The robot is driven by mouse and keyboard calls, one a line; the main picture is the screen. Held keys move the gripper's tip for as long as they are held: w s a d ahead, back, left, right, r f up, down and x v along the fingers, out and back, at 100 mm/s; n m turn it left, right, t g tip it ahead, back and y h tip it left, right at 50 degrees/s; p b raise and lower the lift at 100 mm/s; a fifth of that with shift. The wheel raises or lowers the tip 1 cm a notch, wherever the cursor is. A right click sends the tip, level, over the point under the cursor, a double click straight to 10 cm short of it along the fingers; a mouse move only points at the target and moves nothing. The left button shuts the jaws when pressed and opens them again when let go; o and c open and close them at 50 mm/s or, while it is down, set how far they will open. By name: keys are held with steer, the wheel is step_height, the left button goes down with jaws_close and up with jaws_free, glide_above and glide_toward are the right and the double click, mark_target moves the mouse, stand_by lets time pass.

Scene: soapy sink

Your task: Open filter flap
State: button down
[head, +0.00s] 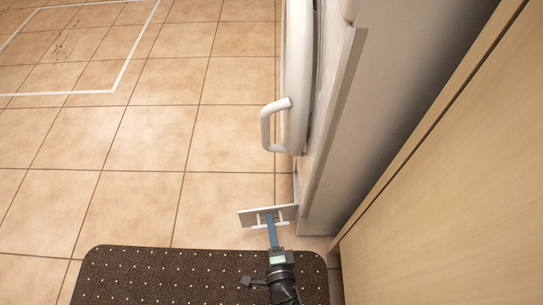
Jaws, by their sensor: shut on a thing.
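The filter flap (248,217) is a small pale grey panel low on the front of a white appliance (340,130). It stands out from the appliance front over the floor, swung open at a wide angle. A small white bracket-like handle shows on its near face. My gripper (270,218), with blue fingers, reaches up from the bottom of the picture and is shut on the flap at this handle. The fingertips are small here, so their exact grip is hard to see. The opening behind the flap is mostly hidden.
A larger white door with a looped handle (267,125) juts from the appliance above the flap. A wooden cabinet (450,170) stands close on the right. A dark dotted mat (170,275) lies in front.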

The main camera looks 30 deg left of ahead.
steer(key=c, duration=0.9)
jaws_free()
steer(key=shift+a, duration=0.1)
steer(key=p+v, duration=0.5)
steer(key=v, duration=0.8)
